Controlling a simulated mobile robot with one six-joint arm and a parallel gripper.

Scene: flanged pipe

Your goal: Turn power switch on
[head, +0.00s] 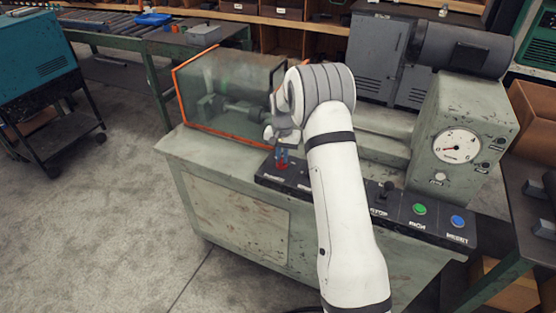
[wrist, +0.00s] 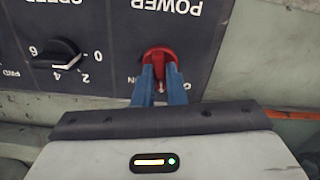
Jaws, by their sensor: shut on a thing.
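The power switch (wrist: 160,54) is a red rotary knob on the dark control panel, below the word POWER, which appears upside down in the wrist view. It also shows as a small red spot at the panel's left end in the head view (head: 282,165). My gripper (wrist: 160,72) has its two blue fingers shut on the red knob. The fingers hide part of the knob and most of the marking beside it, so I cannot read its setting. In the head view my gripper (head: 282,156) reaches down to the panel from above.
A black speed knob (wrist: 57,53) sits beside the power switch. Along the panel are a black lever (head: 386,190), a green button (head: 419,209) and a blue button (head: 458,221). An orange-edged clear guard (head: 225,90) stands close behind my gripper. A gauge (head: 457,146) is at the right.

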